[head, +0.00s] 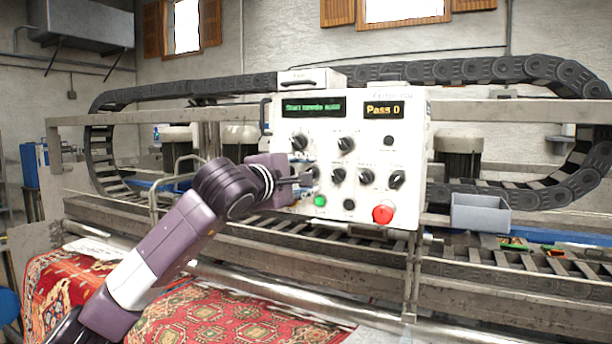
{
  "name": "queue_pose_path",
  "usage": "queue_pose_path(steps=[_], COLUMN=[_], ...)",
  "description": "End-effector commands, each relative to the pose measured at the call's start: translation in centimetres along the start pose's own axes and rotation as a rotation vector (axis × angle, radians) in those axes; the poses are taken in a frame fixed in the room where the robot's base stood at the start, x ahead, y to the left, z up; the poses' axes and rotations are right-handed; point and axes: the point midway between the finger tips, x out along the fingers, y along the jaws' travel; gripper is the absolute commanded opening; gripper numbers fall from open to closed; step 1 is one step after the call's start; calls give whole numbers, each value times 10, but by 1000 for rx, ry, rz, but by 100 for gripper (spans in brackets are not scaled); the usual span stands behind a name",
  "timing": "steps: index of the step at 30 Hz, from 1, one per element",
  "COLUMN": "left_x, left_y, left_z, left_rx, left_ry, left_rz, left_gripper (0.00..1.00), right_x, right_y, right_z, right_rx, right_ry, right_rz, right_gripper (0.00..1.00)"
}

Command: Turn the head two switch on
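A white control panel (365,155) stands upright in the middle of the head view. It carries several black rotary switches in two rows. Two upper switches (299,142) (346,143) are fully visible. The lower row has switches at its middle (338,175) and right (366,177) (397,180). The leftmost lower switch (313,172) is partly hidden by my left gripper (303,181). The labels are too small to read, so I cannot tell which is head two. My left gripper's tips are at or very near that leftmost switch; contact and finger opening are unclear. My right gripper is not in view.
A green button (320,201), a black button (349,204) and a red knob (383,214) sit below the switches. Displays read "Pass 0" (384,110) and green text (314,107). A patterned rug (225,318) lies below. A grey bin (480,213) is at right.

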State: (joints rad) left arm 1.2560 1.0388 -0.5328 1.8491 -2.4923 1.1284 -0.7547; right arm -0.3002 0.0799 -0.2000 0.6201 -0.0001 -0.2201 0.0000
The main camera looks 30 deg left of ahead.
Motion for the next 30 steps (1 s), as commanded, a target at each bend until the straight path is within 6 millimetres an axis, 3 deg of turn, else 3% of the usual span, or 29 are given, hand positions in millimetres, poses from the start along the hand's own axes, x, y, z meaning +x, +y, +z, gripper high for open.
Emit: queue_pose_path(steps=[10, 24, 30], left_x=[-10, -100, -118], left_y=[0, 0, -1], left_z=[-1, 0, 0], left_rx=[0, 3, 0], left_ry=[1, 3, 1], left_rz=[0, 1, -1], left_gripper=[37, 37, 37], right_x=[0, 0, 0], right_y=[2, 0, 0], right_z=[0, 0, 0], right_rx=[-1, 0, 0], right_ry=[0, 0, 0], right_rz=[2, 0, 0], right_gripper=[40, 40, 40])
